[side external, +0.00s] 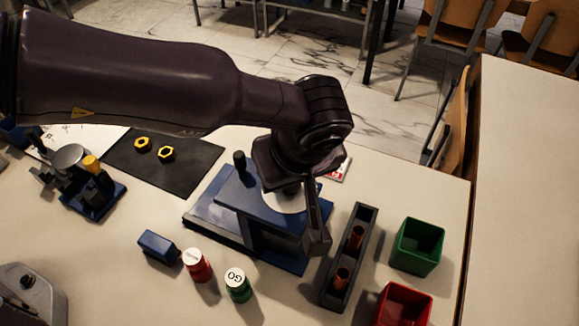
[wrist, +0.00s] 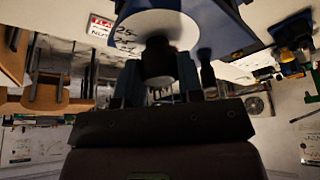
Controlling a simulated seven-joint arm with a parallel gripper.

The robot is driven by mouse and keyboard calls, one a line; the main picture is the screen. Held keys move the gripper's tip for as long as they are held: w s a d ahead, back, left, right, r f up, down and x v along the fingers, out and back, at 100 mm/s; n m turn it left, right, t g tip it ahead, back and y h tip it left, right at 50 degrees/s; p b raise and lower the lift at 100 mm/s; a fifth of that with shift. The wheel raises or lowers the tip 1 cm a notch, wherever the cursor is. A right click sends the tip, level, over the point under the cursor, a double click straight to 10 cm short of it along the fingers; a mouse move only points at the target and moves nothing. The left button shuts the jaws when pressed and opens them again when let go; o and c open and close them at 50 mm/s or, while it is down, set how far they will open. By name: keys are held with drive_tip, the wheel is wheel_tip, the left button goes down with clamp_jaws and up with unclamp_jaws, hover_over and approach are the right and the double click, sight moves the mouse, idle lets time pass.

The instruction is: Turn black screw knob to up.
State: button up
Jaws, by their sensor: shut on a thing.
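The gauge rig is a blue stand on a blue base plate (side external: 214,226) in the middle of the table, with a white round dial (side external: 282,203) partly hidden by my wrist. The black screw knob (wrist: 158,62) stands out in front of the white dial (wrist: 155,22) in the wrist view. My gripper (wrist: 161,76) is shut on the knob, with a finger on each side of it. In the side view my gripper (side external: 316,232) reaches down over the right part of the rig, and it hides the knob there. The knob's turn angle cannot be told.
A black upright post (side external: 239,161) stands on the rig's left. A dark rack (side external: 333,297) with copper cylinders, a green bin (side external: 418,247) and a red bin (side external: 402,306) stand right. Red (side external: 197,266) and green (side external: 238,286) cylinders and a blue block (side external: 159,247) lie in front.

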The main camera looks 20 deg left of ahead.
drive_tip(key=o, duration=0.9)
drive_tip(key=shift+r, duration=0.1)
drive_tip(key=v, duration=1.2)
drive_tip(key=shift+r, duration=0.4)
drive_tip(key=shift+s, duration=0.1)
